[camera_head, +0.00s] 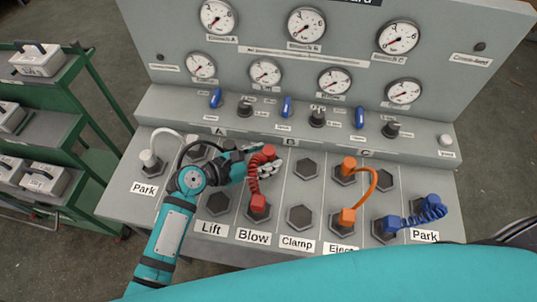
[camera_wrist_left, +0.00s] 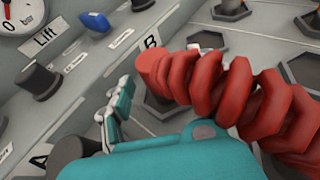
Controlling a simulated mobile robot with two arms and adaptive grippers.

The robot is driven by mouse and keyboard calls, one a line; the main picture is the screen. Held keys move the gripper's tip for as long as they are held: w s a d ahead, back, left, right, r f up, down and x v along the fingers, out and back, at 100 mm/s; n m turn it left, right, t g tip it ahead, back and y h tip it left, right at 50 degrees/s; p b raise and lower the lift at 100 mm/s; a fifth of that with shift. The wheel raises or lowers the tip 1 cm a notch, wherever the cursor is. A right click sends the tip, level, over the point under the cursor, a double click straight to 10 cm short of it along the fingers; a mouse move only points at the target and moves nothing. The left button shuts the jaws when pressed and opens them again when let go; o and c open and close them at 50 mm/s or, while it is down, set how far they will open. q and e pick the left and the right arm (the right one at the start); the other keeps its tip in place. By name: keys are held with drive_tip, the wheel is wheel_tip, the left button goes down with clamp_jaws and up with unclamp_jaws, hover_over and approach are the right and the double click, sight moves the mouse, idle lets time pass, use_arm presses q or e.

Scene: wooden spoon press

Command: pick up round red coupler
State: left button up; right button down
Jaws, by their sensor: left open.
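A red coiled hose runs between two red couplers on the grey sloped panel. The upper red coupler (camera_head: 268,152), with a rounded-looking top, is near the B mark. The lower red coupler (camera_head: 259,205) is above the Blow label. In the left wrist view the red coil (camera_wrist_left: 215,85) crosses the right half, very close. My left gripper (camera_head: 264,166) is open at the upper coupler, with pale fingertips showing right of the red hose. One finger (camera_wrist_left: 120,105) shows left of the coil in the wrist view; contact cannot be told. My right gripper is out of view.
An orange hose (camera_head: 374,185) and a blue coiled hose (camera_head: 428,212) stand to the right. A white hose (camera_head: 168,134) is at the left Park spot. Blue levers and black knobs line the ledge behind. A green shelf (camera_head: 92,80) stands left.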

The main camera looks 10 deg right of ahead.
use_arm(q)
drive_tip(key=shift+x, duration=0.95)
clamp_jaws()
